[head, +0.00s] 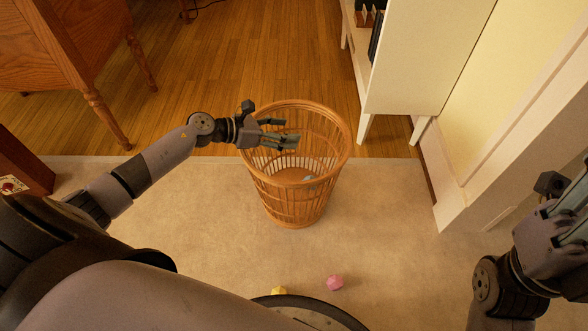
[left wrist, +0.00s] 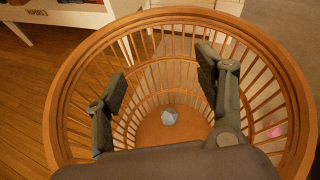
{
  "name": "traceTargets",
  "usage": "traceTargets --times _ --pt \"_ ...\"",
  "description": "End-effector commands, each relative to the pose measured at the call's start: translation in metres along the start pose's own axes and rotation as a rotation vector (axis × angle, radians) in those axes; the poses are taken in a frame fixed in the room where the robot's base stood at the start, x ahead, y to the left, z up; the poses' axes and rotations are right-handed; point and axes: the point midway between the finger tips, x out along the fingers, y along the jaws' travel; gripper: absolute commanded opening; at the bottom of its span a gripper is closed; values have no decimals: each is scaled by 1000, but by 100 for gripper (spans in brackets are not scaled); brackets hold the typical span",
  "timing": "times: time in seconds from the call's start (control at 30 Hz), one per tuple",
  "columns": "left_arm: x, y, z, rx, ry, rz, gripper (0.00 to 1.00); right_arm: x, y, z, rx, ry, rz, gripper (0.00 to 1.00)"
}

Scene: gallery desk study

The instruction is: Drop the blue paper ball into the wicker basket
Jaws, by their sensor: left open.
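The wicker basket (head: 290,205) stands upright on the pale rug in the middle of the head view. It also fills most of the left wrist view (left wrist: 64,85). The blue paper ball (left wrist: 169,117) lies on the basket floor, and a bit of it shows through the opening in the head view (head: 310,178). My left gripper (head: 290,141) is over the basket's mouth, fingers apart and empty. In the left wrist view its two fingers (left wrist: 158,95) frame the ball below, well apart from it. My right gripper (head: 570,215) is at the right edge, partly cut off.
A pink ball (head: 335,282) and a yellow ball (head: 279,290) lie on the rug (head: 390,240) near my base. A white cabinet (head: 415,60) stands behind on the right, a wooden desk (head: 75,45) at the back left. The rug right of the basket is clear.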

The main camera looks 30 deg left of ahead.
Motion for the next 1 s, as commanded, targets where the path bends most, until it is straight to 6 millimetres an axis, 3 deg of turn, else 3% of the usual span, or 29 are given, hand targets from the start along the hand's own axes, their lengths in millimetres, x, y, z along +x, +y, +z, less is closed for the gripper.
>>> traceTargets --times 0.23,0.7,1.0 --pt "-14 0 -2 0 3 1 64 0 0 0 -1 1 0 40" --pt "-100 0 -2 -2 3 0 64 0 0 0 0 1 0 40" --pt "-119 0 0 0 1 -1 64 0 0 0 0 0 0 40"
